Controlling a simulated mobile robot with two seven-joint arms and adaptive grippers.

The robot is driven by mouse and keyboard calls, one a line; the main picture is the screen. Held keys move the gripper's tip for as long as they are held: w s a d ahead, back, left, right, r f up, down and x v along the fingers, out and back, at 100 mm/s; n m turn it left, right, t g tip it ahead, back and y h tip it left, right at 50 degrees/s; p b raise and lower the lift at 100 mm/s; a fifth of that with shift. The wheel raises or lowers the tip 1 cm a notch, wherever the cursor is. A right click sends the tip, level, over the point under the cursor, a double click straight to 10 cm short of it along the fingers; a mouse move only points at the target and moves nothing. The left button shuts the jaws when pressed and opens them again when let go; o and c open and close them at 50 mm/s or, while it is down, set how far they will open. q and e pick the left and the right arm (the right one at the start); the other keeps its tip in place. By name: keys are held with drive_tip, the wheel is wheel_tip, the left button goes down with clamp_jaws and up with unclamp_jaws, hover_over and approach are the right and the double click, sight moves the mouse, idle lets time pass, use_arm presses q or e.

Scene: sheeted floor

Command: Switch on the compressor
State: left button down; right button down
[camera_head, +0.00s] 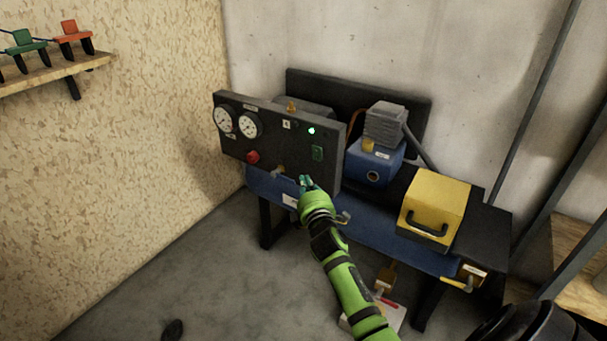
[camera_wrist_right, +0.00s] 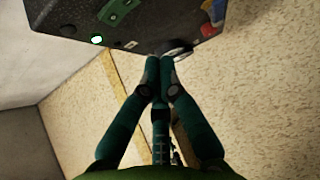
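The compressor's dark control panel (camera_head: 285,158) faces me. It bears two white gauges (camera_head: 236,123), a red knob (camera_head: 253,157), a green switch (camera_head: 317,153) and a lit green lamp (camera_head: 311,130). My right gripper (camera_head: 306,183) is just below and in front of the panel's lower edge, under the green switch. In the right wrist view my fingertips (camera_wrist_right: 159,62) are together with nothing visible between them. There the panel (camera_wrist_right: 145,28) shows at the top, with the green switch (camera_wrist_right: 119,12), the lit lamp (camera_wrist_right: 97,40) and part of the red knob (camera_wrist_right: 214,10). My left gripper is not in view.
A blue tank (camera_head: 383,238) runs below the panel. A blue motor unit (camera_head: 374,164) and a yellow box (camera_head: 434,209) with a dark handle stand to its right. A shelf (camera_head: 55,73) with green and orange items is on the left wall. The floor at left is mostly clear.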

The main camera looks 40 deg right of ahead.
drive_tip(key=s+a+f, duration=0.1)
drive_tip(key=s, duration=0.4)
drive_tip(key=shift+s, duration=0.4)
drive_tip(key=shift+f, duration=0.1)
